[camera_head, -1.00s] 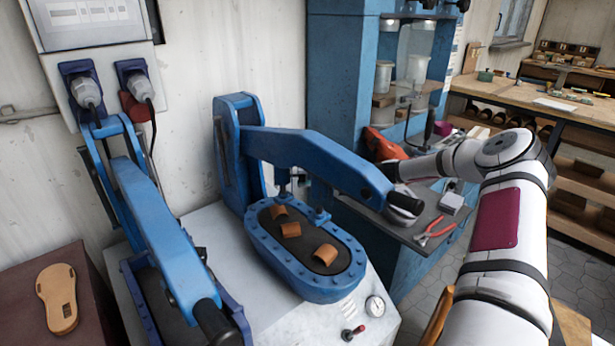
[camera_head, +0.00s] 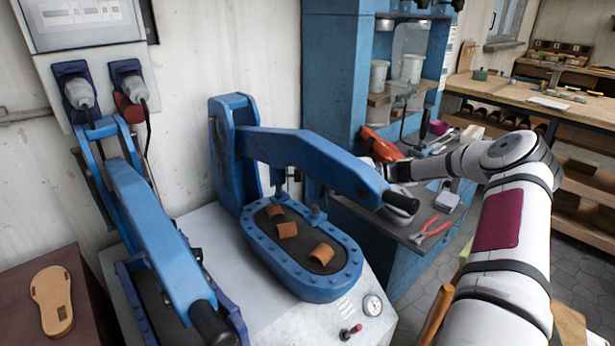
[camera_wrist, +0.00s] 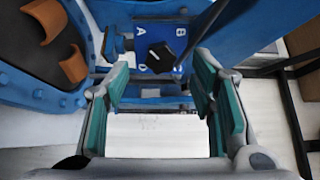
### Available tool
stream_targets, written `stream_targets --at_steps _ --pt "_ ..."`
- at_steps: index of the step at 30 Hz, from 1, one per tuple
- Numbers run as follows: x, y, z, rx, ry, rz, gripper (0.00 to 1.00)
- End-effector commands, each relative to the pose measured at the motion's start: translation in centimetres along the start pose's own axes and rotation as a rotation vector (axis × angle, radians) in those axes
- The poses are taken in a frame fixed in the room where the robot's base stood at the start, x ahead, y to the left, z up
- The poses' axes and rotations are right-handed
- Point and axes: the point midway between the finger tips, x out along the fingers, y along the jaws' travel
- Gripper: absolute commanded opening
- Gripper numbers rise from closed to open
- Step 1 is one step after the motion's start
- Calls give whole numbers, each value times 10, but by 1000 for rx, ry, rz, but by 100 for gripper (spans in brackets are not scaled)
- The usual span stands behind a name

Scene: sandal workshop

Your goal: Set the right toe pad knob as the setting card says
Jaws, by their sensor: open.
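In the wrist view, a black knob (camera_wrist: 160,57) sits on a blue plate (camera_wrist: 144,49) with white letters; A and B are readable, another is partly covered. My gripper (camera_wrist: 158,100) is open, its teal-padded fingers apart and empty. The knob lies beyond the fingertips, between their lines, with no contact visible. In the head view, my wrist reaches behind the right press's blue lever (camera_head: 310,160), which hides my fingers and the knob. The right press has an oval blue bed (camera_head: 310,285) with several brown leather pieces. I cannot make out a setting card.
A second blue press lever (camera_head: 160,230) stands at the left. A sole (camera_head: 52,300) lies on a brown stand. A gauge (camera_head: 373,305) and a red-tipped switch (camera_head: 350,332) are on the machine's front. Red pliers (camera_head: 430,230) lie on the grey shelf behind. A blue column crosses the wrist view's upper right.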

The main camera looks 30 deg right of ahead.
Motion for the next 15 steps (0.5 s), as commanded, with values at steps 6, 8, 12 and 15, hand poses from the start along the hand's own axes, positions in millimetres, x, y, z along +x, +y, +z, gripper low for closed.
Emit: stream_targets --at_steps 6,8,12,15 --pt "-44 1 -1 -1 3 1 50" --pt "-52 1 0 -1 2 1 50" --pt "-66 1 0 -1 1 1 50" --pt "-70 1 0 0 0 0 50"
